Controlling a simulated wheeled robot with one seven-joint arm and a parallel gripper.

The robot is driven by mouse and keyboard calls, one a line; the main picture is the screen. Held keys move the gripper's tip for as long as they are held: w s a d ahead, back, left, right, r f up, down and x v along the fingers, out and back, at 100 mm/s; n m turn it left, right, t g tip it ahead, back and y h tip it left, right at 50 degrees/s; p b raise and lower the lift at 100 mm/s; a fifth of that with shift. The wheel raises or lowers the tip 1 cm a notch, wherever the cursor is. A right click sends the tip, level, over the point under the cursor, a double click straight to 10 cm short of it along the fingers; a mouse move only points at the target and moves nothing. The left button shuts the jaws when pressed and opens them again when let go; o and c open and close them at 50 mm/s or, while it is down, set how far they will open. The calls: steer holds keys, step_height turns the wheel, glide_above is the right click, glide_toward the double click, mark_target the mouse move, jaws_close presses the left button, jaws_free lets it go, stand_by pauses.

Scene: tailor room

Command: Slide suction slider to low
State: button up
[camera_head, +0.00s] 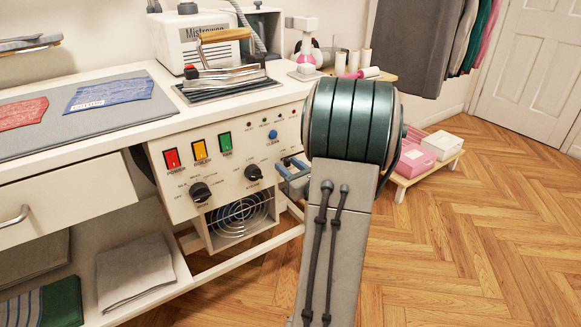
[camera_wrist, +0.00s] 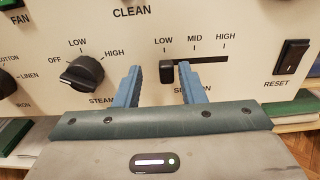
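The suction slider knob (camera_wrist: 167,71) is a small black block in the wrist view. It sits at the left end of its dark horizontal slot (camera_wrist: 212,60), under the LOW mark. MID and HIGH are marked further right. My gripper (camera_wrist: 160,72) is open, with one blue finger to the left of the knob and one to the right. The knob is closer to the right finger; I cannot tell whether they touch. The label below the slot is partly hidden by that finger. In the head view my gripper (camera_head: 291,170) is at the panel's right side, where my arm hides the slider.
The steam dial (camera_wrist: 82,73) is left of my gripper and the black RESET switch (camera_wrist: 291,57) is to the right. The head view shows an iron (camera_head: 222,75) on the table above the panel. A low stand with pink and white boxes (camera_head: 432,147) is at right.

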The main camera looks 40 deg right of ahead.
steer(key=shift+d, duration=0.1)
steer(key=s+a+p, duration=0.1)
steer(key=s+p, duration=0.1)
steer(key=s, duration=1.1)
steer(key=shift+s+a+p, duration=0.25)
steer(key=shift+s+p, duration=0.1)
steer(key=shift+s, duration=0.05)
